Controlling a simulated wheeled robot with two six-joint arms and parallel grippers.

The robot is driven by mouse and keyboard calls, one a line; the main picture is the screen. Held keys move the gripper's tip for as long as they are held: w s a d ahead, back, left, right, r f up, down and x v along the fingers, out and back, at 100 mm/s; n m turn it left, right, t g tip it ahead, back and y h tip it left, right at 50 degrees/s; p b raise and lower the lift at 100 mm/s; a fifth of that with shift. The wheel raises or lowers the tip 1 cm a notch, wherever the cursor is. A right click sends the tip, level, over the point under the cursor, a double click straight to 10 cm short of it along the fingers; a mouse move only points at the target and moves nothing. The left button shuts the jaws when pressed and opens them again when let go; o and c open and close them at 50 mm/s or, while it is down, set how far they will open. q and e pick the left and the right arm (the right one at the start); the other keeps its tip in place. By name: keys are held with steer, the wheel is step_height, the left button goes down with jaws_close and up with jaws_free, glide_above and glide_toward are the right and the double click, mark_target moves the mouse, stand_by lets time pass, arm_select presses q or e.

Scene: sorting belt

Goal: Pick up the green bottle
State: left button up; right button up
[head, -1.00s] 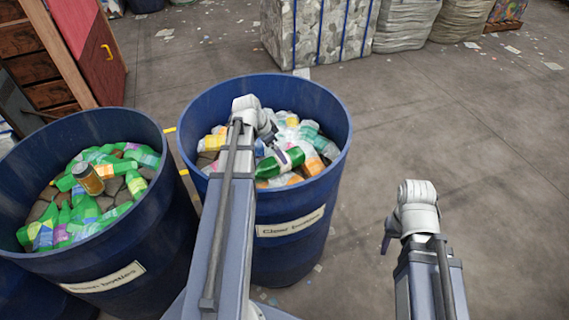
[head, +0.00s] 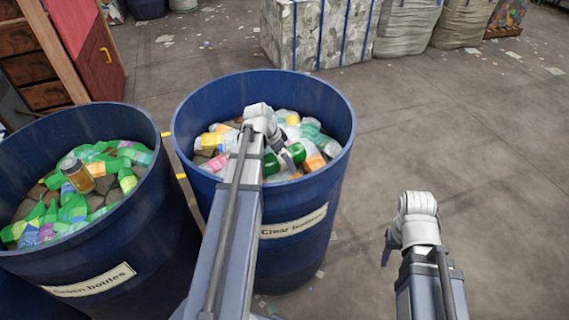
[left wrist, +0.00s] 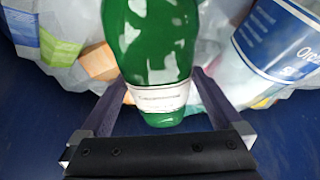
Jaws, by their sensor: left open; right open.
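The green bottle (head: 272,163) lies among clear bottles in the blue barrel labelled for clear bottles, partly covered by my left arm in the head view. My left gripper (head: 285,158) is down in that barrel, over the bottle. In the left wrist view the green bottle (left wrist: 158,42), with a pale label band, lies between the two spread fingers of my left gripper (left wrist: 158,82). A gap shows beside the bottle, so the jaws are open around it. My right gripper (head: 388,248) hangs over bare floor to the right, open and empty.
The clear-bottle barrel (head: 335,185) has a high rim around my left gripper. A second blue barrel (head: 150,215) at left holds green bottles and an amber jar (head: 77,176). Bales stand behind.

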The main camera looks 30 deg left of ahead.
arm_select(q)
steer(key=shift+r, duration=0.1)
steer(key=c, duration=1.2)
steer(key=shift+r, duration=0.15)
step_height(320, 180, up, 10)
steer(key=p, duration=1)
step_height(320, 180, up, 9)
steer(key=p, duration=0.9)
